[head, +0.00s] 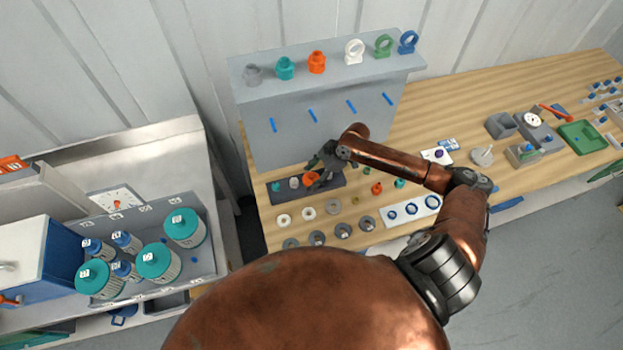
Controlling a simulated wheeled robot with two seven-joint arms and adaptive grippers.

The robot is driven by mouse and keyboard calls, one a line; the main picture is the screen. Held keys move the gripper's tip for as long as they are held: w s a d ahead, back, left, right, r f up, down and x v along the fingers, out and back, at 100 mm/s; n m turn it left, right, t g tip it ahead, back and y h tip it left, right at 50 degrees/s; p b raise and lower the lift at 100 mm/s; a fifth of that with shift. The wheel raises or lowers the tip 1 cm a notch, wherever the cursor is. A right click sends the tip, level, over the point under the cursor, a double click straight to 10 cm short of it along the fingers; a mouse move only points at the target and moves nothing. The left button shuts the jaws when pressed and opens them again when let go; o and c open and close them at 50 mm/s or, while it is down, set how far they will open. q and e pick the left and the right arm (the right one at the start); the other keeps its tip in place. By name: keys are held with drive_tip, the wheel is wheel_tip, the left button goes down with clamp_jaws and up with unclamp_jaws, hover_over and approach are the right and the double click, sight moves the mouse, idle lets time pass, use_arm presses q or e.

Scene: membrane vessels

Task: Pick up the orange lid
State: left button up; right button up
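An orange lid-like piece (311,179) is at the dark tray (334,186) on the wooden bench, at the tray's middle. My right gripper (320,172) is right at this piece, with its dark fingers partly covering it. I cannot tell whether the fingers have closed on it or whether it is lifted. Another orange piece (317,62) stands on the grey shelf, and a small orange one (377,188) lies on the bench right of the tray. My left gripper is not in view.
A grey panel with a shelf (300,125) rises behind the tray. White and grey rings (308,213) lie in front of it. A white plate with blue rings (411,210) is to the right. Teal-lidded vessels (158,262) stand on the left bench.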

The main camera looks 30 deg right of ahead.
drive_tip(key=c, duration=0.8)
drive_tip(key=shift+c, duration=0.2)
drive_tip(key=shift+r, duration=0.15)
